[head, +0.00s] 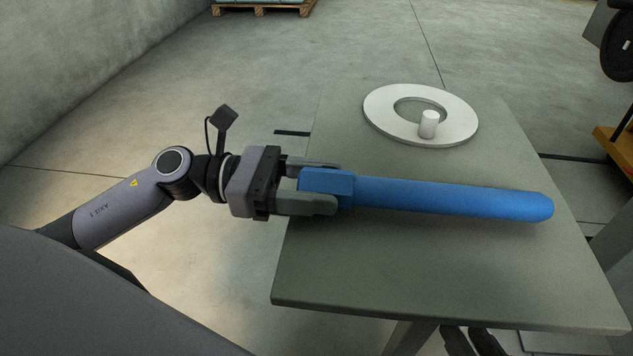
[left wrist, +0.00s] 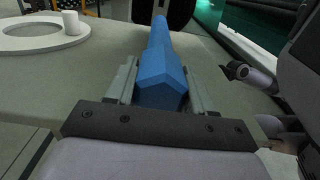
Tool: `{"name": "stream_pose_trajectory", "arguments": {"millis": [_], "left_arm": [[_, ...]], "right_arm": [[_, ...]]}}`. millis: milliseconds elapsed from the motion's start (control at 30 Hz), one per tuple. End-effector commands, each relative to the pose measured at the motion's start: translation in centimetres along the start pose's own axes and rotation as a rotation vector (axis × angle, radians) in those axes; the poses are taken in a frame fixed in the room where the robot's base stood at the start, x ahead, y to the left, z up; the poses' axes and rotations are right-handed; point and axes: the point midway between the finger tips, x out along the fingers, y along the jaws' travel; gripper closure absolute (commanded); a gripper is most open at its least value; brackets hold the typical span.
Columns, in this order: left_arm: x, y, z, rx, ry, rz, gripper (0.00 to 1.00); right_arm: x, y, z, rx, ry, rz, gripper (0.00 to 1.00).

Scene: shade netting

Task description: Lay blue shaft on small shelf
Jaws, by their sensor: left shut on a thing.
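A long blue shaft (head: 450,197) with a thicker, blocky end lies level over a grey-green table (head: 420,280). My left gripper (head: 325,188) is shut on the blocky end at the table's left side. The shaft's rounded far end points right. I cannot tell whether the shaft touches the tabletop or is held just above it. In the left wrist view the shaft (left wrist: 162,70) runs away from me between the two fingers (left wrist: 160,88). My right gripper is not seen in the head view. No small shelf can be made out for certain.
A white ring (head: 375,113) lies flat on the table behind the shaft, with a small white cylinder (head: 428,124) at its front right inner edge. The front of the tabletop is clear. A wooden pallet (head: 262,10) stands on the floor far back.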

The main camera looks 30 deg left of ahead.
Motion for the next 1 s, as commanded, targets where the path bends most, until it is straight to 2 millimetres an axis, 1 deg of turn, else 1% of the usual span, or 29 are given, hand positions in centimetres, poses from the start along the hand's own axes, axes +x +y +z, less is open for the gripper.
{"name": "stream_pose_trajectory", "arguments": {"millis": [400, 433, 467, 500, 833, 1000], "left_arm": [[0.0, 0.0, 0.0, 0.002, -0.007, 0.001, 0.96], [0.0, 0.0, 0.0, 0.002, -0.007, 0.001, 0.41], [0.0, 0.0, 0.0, 0.002, -0.007, 0.001, 0.31], [0.0, 0.0, 0.0, 0.002, -0.006, 0.001, 0.18], [-0.1, 0.0, -0.6, -0.001, 0.004, 0.0, 0.18], [-1.1, 0.0, -0.8, -0.001, 0.003, 0.001, 0.18]], "right_arm": [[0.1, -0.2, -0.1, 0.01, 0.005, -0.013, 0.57], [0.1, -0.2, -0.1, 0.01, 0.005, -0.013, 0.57], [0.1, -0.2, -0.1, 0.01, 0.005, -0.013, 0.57], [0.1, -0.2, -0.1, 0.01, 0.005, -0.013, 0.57], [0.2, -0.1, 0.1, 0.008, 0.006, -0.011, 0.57], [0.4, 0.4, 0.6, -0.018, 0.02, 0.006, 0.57]]}}
